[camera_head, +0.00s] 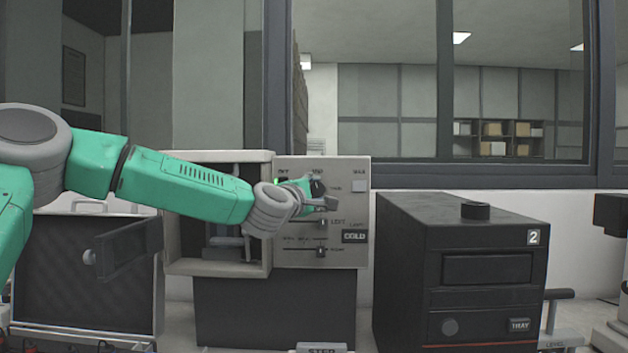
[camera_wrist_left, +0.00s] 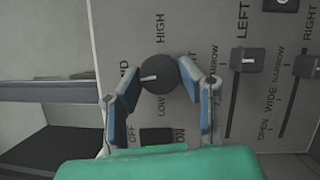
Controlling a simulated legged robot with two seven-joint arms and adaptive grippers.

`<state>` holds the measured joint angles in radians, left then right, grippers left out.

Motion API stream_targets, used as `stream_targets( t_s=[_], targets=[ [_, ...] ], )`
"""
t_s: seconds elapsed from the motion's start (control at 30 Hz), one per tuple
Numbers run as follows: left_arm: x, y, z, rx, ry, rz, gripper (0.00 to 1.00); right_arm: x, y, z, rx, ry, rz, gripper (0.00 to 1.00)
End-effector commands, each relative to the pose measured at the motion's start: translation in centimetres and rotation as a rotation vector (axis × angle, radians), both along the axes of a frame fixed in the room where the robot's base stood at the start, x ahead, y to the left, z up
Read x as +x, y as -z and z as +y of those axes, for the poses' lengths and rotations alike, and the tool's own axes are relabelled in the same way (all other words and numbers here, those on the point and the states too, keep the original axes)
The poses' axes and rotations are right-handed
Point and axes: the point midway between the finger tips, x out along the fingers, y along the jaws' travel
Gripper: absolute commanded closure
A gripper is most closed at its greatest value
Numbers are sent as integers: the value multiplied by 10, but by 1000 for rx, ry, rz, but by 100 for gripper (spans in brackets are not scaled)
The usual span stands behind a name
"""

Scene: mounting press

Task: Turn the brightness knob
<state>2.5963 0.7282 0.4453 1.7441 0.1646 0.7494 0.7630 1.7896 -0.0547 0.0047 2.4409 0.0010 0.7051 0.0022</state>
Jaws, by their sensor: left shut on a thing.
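The brightness knob (camera_wrist_left: 158,76) is a round dark dial with a pale pointer, on the grey control panel (camera_head: 350,255) between LOW and HIGH marks. My left gripper (camera_head: 322,193) reaches the panel's upper part from the left and hides most of the knob in the head view. In the left wrist view the two blue-grey fingers of my left gripper (camera_wrist_left: 160,82) stand on either side of the knob, shut on it. The pointer lies roughly crosswise, tilted slightly. My right gripper is in neither view.
Slider knobs (camera_wrist_left: 247,60) marked LEFT and RIGHT sit beside the dial. A dark ON/OFF switch (camera_wrist_left: 157,136) is close below it. An open compartment (camera_head: 180,262) adjoins the panel's left. A black machine marked 2 (camera_head: 400,270) stands to the right.

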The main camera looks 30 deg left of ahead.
Motion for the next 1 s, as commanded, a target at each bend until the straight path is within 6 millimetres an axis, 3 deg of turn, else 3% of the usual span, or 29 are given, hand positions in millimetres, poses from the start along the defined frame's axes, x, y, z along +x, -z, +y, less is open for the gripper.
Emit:
stream_targets(
  t_s=[0.03,0.3,0.93,0.97,1.0],
  targets=[
    [0,-2,-3,28,7,23,96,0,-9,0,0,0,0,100],
    [0,1,-3,134,8,90,96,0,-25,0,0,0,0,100],
    [0,6,-4,173,10,119,96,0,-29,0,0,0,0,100],
    [0,7,-4,173,10,119,64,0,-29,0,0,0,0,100],
    [0,7,-4,173,10,119,50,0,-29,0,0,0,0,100]
  ],
)
